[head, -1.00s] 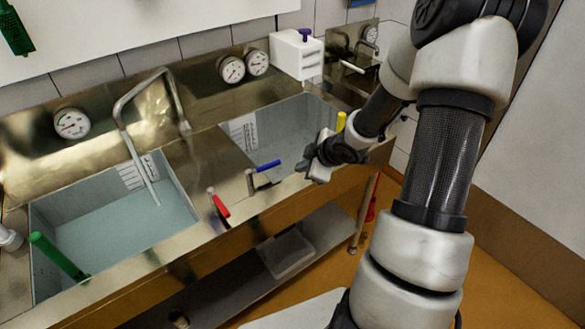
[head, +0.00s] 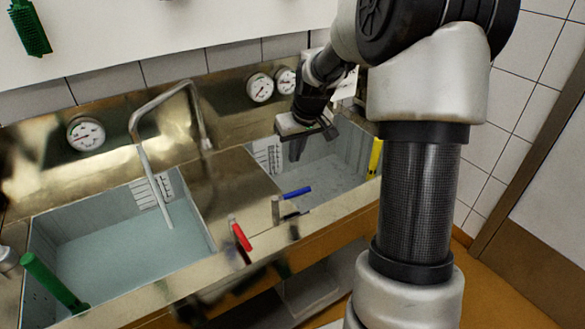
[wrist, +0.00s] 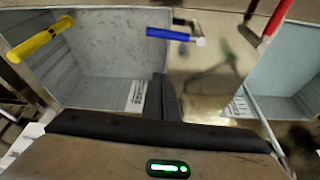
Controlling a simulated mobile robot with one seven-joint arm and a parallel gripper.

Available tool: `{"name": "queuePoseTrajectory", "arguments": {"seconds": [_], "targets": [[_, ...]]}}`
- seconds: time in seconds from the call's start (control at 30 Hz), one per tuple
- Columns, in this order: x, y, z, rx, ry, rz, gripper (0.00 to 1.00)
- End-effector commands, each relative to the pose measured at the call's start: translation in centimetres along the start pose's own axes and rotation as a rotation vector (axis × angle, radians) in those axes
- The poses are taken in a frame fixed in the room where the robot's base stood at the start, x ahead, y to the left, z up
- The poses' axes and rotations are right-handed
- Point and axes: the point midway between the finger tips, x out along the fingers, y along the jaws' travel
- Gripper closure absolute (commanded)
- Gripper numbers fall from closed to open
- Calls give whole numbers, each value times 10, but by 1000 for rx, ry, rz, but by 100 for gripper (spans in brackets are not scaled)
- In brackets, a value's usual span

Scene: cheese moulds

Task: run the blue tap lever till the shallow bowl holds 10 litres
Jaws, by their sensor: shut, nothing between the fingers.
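The blue tap lever (head: 297,193) sits on the steel deck between two sunken basins, its handle pointing right and a little back. It also shows in the wrist view (wrist: 168,34). The left basin (head: 70,232) holds pale water under the bent spout (head: 165,195); no stream is visible. The right basin (head: 345,165) has a grey floor with little or no water visible. Which basin is the shallow bowl I cannot tell. Each has a printed scale, too small to read. My gripper (head: 296,150) is shut and empty, above the right basin, apart from the blue lever.
A red lever (head: 240,236) stands left of the blue one. Round dials (head: 260,88) line the back panel.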

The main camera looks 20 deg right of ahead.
Motion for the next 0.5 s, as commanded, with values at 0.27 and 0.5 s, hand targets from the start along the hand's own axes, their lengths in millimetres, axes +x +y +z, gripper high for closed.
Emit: {"name": "queuePoseTrajectory", "arguments": {"seconds": [0.27,0.5], "targets": [[56,0,1,-1,-4,-2,100],[88,2,11,0,0,3,100]]}}
